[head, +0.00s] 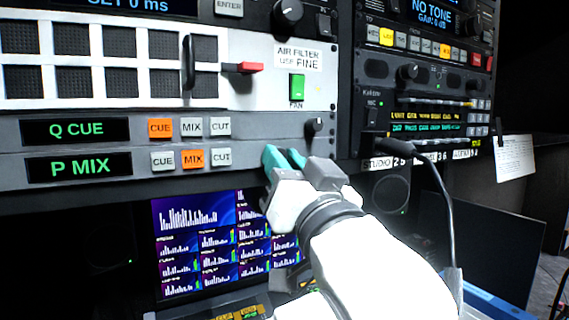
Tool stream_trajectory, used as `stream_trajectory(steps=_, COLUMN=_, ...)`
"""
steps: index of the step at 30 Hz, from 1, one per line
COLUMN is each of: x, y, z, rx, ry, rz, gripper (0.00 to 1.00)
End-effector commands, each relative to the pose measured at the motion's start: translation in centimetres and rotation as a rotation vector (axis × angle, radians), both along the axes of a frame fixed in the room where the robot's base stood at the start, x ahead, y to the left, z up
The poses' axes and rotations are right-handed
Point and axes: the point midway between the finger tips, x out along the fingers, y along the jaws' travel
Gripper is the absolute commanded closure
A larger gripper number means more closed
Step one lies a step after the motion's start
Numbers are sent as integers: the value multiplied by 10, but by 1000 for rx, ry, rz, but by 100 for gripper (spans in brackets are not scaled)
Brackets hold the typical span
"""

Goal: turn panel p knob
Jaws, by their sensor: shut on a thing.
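Panel P (42,168) is the lower grey strip in the rack. Its green display (80,166) reads "P MIX". Its MIX button (193,159) is lit orange, while its CUE and CUT buttons are pale. My gripper (285,158) is at the right end of this strip, with its teal fingertips against the panel. It is shut on the panel P knob, which the fingers and gripper body hide, so its angle cannot be told.
Panel Q (50,131), reading "Q CUE", is just above, with its own black knob (316,125) close over my gripper. A laptop screen (200,250) stands below. A black cable (445,200) hangs to the right of my gripper from the neighbouring rack.

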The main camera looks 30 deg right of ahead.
Motion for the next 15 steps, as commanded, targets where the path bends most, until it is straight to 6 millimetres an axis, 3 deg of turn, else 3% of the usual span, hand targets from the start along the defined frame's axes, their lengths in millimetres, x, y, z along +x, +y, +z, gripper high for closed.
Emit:
stream_trajectory(steps=8, x=0, y=2, z=-1, rx=77, ry=2, rz=3, gripper=100)
stream_trajectory(steps=15, x=0, y=5, z=-1, rx=252, ry=3, rz=4, gripper=100)
